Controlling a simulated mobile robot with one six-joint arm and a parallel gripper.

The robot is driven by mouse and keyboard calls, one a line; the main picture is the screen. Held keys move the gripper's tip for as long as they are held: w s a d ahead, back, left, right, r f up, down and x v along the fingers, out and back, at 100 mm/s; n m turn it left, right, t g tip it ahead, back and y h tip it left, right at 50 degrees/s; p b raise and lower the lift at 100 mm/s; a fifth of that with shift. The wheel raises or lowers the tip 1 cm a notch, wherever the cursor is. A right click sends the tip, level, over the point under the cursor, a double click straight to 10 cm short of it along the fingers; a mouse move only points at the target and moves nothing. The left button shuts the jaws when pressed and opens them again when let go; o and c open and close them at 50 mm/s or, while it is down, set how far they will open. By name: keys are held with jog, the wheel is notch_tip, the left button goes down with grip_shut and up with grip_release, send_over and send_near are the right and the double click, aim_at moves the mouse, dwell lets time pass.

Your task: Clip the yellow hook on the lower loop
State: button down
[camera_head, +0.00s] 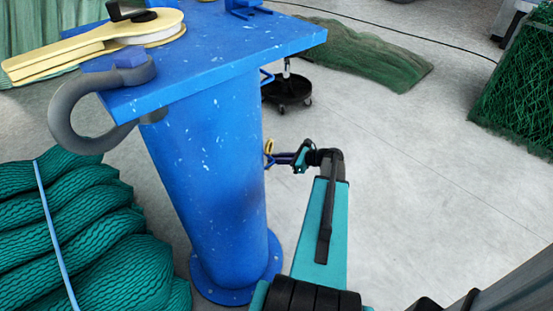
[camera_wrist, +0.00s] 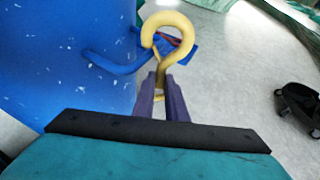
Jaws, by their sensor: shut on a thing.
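The yellow hook (camera_wrist: 172,22) stands upright in the jaws of my gripper (camera_wrist: 162,88), its curved end pointing away from me. My gripper is shut on its shank with purple fingers. A blue loop (camera_wrist: 112,66) sticks out from the blue column in the wrist view, and its end reaches behind the hook. I cannot tell whether the hook is around the loop or only in front of it. In the head view the hook (camera_head: 268,146) shows small at the column's right edge, with my gripper (camera_head: 275,158) beside it. The lower loop is not clear there.
The blue column (camera_head: 205,180) carries a blue table top (camera_head: 230,42). Another blue loop (camera_head: 267,77) sits higher on the column. A black wheeled base (camera_head: 288,91) stands behind. Green nets (camera_head: 75,235) lie at left.

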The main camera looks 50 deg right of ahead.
jog(key=shift+s+a+f, duration=0.1)
jog(key=shift+s+a, duration=0.05)
jog(key=shift+a, duration=0.35)
dwell(0.3)
jog(key=shift+s+a+f+b, duration=0.1)
jog(key=shift+a+f+b, duration=0.15)
jog(key=shift+f, duration=0.55)
jog(key=shift+s+a+f+b, duration=0.1)
jog(key=shift+a+f+b, duration=0.15)
jog(key=shift+f, duration=0.55)
dwell(2.1)
dwell(0.4)
jog(key=c, duration=1.7)
grip_release()
jog(key=shift+f, duration=0.1)
jog(key=v, duration=1.4)
